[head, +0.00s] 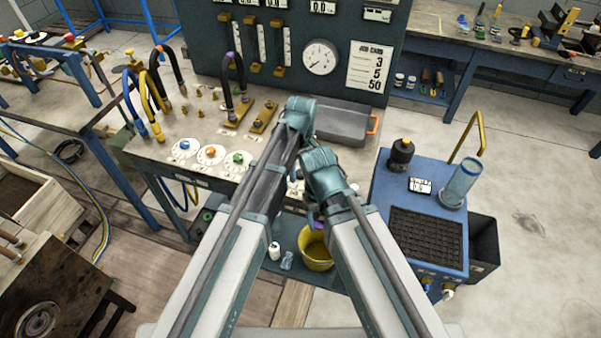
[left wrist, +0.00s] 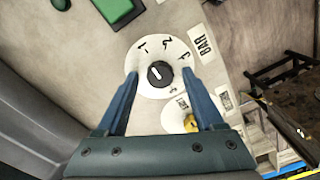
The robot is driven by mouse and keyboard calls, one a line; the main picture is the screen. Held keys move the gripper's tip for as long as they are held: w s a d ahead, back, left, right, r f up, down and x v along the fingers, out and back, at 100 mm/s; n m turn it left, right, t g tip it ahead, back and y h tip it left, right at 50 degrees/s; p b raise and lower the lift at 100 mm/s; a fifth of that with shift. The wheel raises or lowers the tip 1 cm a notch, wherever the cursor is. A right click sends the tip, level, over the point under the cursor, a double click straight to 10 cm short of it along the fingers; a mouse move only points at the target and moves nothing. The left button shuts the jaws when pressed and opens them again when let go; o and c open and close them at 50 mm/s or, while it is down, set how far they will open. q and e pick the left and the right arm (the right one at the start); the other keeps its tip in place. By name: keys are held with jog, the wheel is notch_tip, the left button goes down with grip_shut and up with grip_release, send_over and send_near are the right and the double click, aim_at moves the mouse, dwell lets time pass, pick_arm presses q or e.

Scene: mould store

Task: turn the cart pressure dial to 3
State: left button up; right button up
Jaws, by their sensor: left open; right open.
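The dial marked BAR (left wrist: 146,86) is a white disc with a black knob (left wrist: 160,74) in the left wrist view. Numerals 1, 2 and 3 run around its upper side. The knob's white mark lies toward the upper left, roughly on the side of the 1. My left gripper (left wrist: 160,71) is open, with one finger on each side of the knob in the picture; I cannot tell whether they touch it. In the head view my left gripper (head: 297,122) hides this dial. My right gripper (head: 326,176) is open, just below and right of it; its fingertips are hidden.
Blue, orange and green knobs on white dials (head: 211,154) line the bench front. A job card (head: 371,67) reads 3, 5, 50. A blue cart (head: 385,203) stands right; a yellow bucket (head: 317,262) is below.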

pick_arm(q)
grip_shut()
dwell(0.3)
jog(key=m, duration=0.8)
jog(key=shift+m, duration=0.4)
jog(key=m, duration=0.4)
jog(key=shift+d+m, duration=0.1)
jog(key=shift+m, duration=2.3)
